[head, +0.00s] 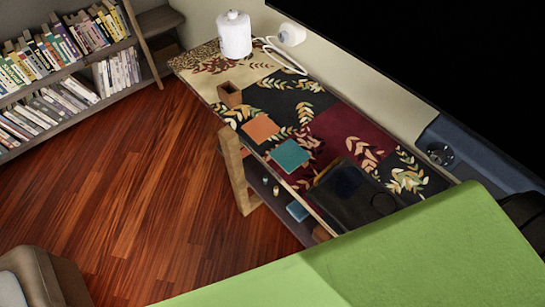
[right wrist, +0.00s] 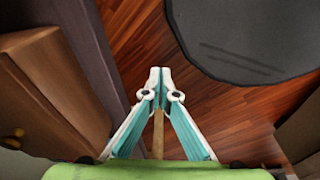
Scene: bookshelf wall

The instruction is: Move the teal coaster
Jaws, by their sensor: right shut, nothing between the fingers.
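The teal coaster (head: 290,155) is a flat square lying on the patterned top of the long console table (head: 318,134) in the head view, near the table's front edge. An orange coaster (head: 261,128) lies to its upper left, apart from it. My right gripper (right wrist: 160,72) shows only in the right wrist view. Its teal-and-white fingers meet at the tips, shut and empty, above the wooden floor. The teal coaster is not in that view, and I cannot tell the distance between them. My left gripper is in neither view.
A wooden cup (head: 229,95) and a white canister (head: 234,36) stand on the table. A dark tray-like object (head: 345,190) lies right of the coaster. A bookshelf (head: 60,75) stands at left; the floor (head: 140,180) between is clear. A wooden cabinet (right wrist: 45,90) is beside my right gripper.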

